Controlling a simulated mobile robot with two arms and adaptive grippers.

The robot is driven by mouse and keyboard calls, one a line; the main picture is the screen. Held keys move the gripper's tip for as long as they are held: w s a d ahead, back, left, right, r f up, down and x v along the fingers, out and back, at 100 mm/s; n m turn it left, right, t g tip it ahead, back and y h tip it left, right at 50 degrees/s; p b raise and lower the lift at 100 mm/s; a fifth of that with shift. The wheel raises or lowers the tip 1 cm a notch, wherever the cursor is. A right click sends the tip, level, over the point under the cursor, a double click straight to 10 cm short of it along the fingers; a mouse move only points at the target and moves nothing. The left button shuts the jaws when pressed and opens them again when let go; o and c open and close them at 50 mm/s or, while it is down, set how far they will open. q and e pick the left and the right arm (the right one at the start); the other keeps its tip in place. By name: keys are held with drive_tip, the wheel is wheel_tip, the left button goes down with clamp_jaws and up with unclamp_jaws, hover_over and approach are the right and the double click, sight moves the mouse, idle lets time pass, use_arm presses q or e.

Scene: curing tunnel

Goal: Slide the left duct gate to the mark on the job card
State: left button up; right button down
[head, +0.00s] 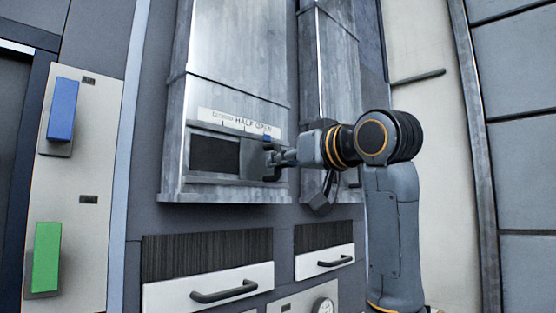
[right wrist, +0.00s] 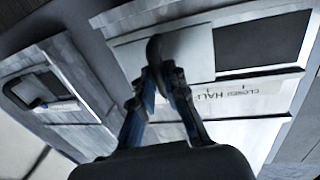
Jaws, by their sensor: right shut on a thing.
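The left duct gate (head: 251,158) is a grey plate in a slot at the foot of the left duct. It sits at the right of the slot, with a dark opening to its left. A scale strip (head: 238,122) above it reads closed, half, open; a small blue marker (head: 267,138) is near its right end. My right gripper (head: 275,160) is shut on the gate's dark handle, which shows between the fingers in the right wrist view (right wrist: 155,48). The plate (right wrist: 190,52) and opening also show there. The job card is not in view. My left gripper is not in view.
A second duct (head: 332,70) stands just right, partly behind my right arm. Two drawers (head: 207,288) (head: 325,262) with dark handles are below. A panel at the left carries a blue block (head: 62,110) and a green block (head: 46,257). A gauge (head: 323,306) shows at the bottom.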

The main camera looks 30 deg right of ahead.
drive_tip(key=c, duration=1.5)
unclamp_jaws()
drive_tip(key=shift+d+r, duration=0.1)
drive_tip(key=shift+d, duration=0.05)
drive_tip(key=shift+o, duration=0.7)
drive_tip(key=shift+w+d, duration=0.1)
drive_tip(key=shift+d, duration=0.1)
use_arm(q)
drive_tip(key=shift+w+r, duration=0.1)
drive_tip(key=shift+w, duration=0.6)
use_arm(e)
drive_tip(key=s+d, duration=0.1)
drive_tip(key=s, duration=1.1)
drive_tip(key=shift+d, duration=0.4)
